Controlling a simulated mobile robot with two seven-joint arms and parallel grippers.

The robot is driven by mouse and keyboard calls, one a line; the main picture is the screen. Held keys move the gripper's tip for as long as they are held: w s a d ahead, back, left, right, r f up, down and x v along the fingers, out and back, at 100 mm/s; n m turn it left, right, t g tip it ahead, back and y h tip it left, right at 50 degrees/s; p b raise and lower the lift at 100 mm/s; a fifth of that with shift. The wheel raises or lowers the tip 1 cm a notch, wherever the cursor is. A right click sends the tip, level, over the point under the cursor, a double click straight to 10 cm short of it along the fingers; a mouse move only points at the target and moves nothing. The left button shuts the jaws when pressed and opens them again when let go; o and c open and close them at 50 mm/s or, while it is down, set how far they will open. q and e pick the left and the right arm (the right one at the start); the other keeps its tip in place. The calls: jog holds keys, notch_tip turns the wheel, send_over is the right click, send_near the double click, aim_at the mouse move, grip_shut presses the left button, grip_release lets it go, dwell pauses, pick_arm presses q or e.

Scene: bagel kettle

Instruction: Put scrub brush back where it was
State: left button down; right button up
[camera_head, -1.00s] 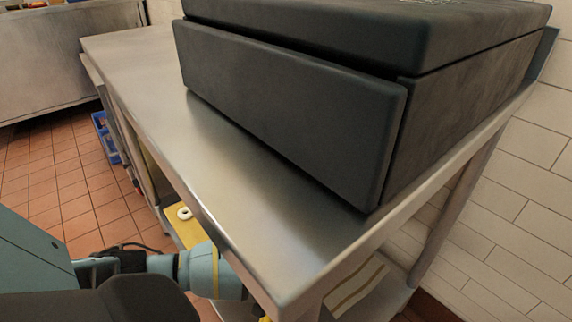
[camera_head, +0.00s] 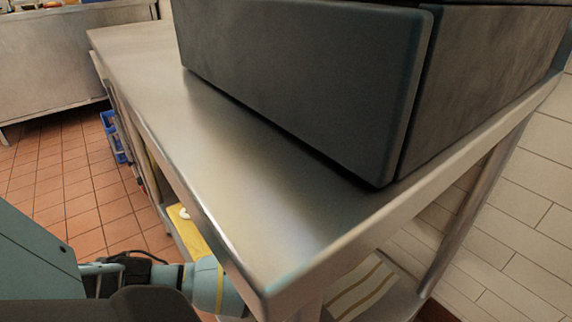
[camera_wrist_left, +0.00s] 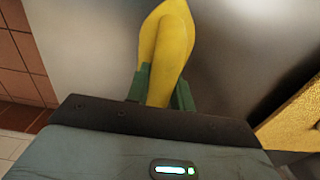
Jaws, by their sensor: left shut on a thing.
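In the left wrist view, a yellow object (camera_wrist_left: 172,45), which looks like the scrub brush's handle, stands between the green fingers of my left gripper (camera_wrist_left: 166,92). The fingers are shut on its lower part. No bristles show, and a grey metal surface lies behind it. In the head view, my left arm (camera_head: 205,283) reaches in at the lower left, beside the steel table. The gripper itself is hidden there behind the table's near edge. My right gripper is not in view.
The steel table (camera_head: 215,155) carries a large dark box (camera_head: 310,80); its near left strip is bare. Below are a yellow item (camera_head: 188,232) and a striped cloth-like thing (camera_head: 362,287). A rough yellow thing (camera_wrist_left: 295,122) is close to my left gripper's right side. A blue crate (camera_head: 117,137) stands farther back.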

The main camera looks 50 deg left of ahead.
pick_arm(q)
jog(key=shift+f, duration=0.15)
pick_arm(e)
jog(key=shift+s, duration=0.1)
pick_arm(q)
jog(key=c, duration=1.2)
grip_release()
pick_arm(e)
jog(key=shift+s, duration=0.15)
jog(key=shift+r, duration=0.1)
pick_arm(q)
jog(key=shift+r, duration=0.2)
notch_tip(320, 180, up, 10)
jog(key=p, duration=0.5)
jog(key=shift+r, duration=0.25)
jog(key=shift+r+p, duration=0.45)
jog(key=shift+r, duration=0.25)
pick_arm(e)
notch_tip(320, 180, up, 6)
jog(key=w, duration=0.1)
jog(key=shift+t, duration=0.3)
